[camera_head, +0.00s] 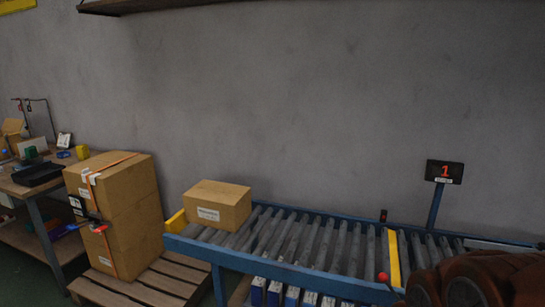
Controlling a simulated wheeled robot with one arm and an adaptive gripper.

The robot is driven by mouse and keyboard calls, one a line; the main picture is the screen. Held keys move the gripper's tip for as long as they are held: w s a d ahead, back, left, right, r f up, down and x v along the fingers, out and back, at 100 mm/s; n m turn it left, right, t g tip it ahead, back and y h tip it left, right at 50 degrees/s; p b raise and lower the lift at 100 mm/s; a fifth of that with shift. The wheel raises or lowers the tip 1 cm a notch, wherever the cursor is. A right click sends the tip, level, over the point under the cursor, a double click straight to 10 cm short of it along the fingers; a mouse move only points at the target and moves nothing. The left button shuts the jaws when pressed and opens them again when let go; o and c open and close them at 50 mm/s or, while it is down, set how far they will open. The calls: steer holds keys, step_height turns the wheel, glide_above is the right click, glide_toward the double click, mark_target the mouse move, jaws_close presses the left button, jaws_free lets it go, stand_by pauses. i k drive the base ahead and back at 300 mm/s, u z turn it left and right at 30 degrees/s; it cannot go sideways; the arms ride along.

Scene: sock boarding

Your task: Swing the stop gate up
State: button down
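A yellow bar (394,258) crosses the roller conveyor (300,232) toward its right part; it looks like the stop gate. It appears to lie low, near roller height, though its exact angle is hard to tell. A red ball knob (382,277) shows by the near rail, just left of the bar's near end. Whether the knob is joined to the bar is not clear. My gripper is not in view. Dark reddish-brown rounded shapes fill the lower right corner and hide the near rail there.
A cardboard box (217,205) sits at the conveyor's left end, beside a yellow end piece (176,221). Strapped cartons (125,215) stand on a wooden pallet (150,283). A sign reading 1 (444,172) rises behind the conveyor. The rollers between box and bar are clear.

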mark_target(396, 274)
steer(key=k, duration=0.65)
steer(key=u, duration=0.35)
steer(key=i, duration=1.05)
steer(key=u, duration=0.75)
